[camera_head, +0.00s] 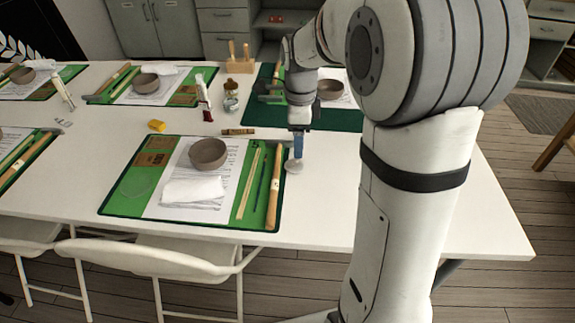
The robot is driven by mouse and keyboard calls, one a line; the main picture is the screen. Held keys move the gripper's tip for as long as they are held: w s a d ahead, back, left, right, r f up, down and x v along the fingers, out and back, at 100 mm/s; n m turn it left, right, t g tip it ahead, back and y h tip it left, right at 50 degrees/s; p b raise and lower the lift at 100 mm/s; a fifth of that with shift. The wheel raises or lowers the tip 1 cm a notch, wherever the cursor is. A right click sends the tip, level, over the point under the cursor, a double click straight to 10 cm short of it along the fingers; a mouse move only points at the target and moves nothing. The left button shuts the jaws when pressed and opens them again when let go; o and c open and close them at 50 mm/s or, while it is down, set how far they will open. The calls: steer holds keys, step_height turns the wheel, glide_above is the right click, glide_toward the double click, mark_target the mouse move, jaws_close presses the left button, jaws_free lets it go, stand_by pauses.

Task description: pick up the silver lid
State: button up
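A small, pale silver-grey disc, which looks like the silver lid (293,168), lies on the white table just right of the nearest green mat. My gripper (298,158) points down at it from above, its blue fingers at or just over the disc's far edge. I see the fingers from the side as one narrow shape, so their gap is hidden. I cannot tell whether they touch the disc.
The green mat (135,199) holds a brown bowl (208,153), a folded white cloth (193,192) and several sticks. A dark gold bar (238,131), a yellow block (157,126) and a glass jar (231,103) stand farther back. The table (325,195) is clear right of the disc.

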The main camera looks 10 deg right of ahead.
mark_target(295, 164)
steer(key=shift+w+f+m, duration=0.25)
steer(key=shift+f+m, duration=0.05)
steer(key=shift+f, duration=0.75)
steer(key=f, duration=0.2)
steer(key=f+b, duration=0.1)
steer(key=f, duration=0.1)
steer(key=f+b, duration=0.1)
steer(key=f, duration=0.1)
steer(key=shift+w+a+f, duration=0.2)
steer(key=shift+a+f, duration=0.05)
steer(key=shift+a, duration=0.1)
steer(key=shift+c, duration=0.4)
steer(key=c, duration=1)
steer(key=shift+r, duration=0.1)
